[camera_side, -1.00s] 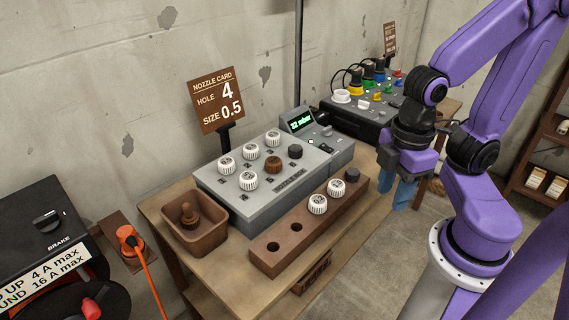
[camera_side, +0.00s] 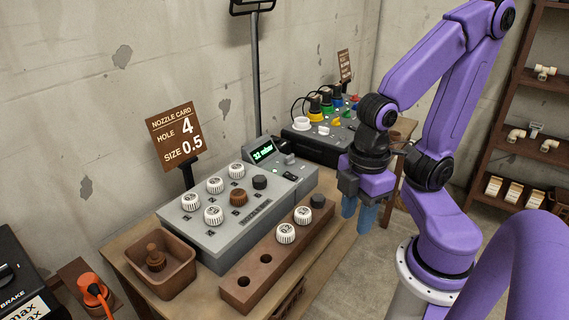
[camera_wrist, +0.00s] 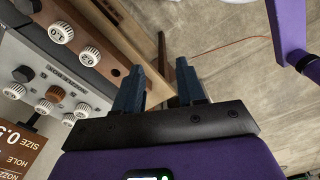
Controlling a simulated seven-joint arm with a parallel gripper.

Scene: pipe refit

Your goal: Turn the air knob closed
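No knob label reading "air" is legible. A black knob (camera_side: 285,146) sits beside the green-lit display (camera_side: 264,151) at the far right end of the grey nozzle box (camera_side: 205,240). I cannot tell for sure that it is the air knob, nor its setting. My gripper (camera_side: 357,212) hangs to the right of the bench, fingers down, apart from the box and knobs. In the wrist view its two dark blue fingers (camera_wrist: 160,88) stand apart with nothing between them.
The box carries several white nozzles, a brown one (camera_side: 238,197) and a black one (camera_side: 260,182). A brown rail (camera_side: 265,268) with white nozzles lies in front. A brown tray (camera_side: 178,278) is at left, the nozzle card (camera_side: 175,137) behind. Another box (camera_side: 325,140) stands further back.

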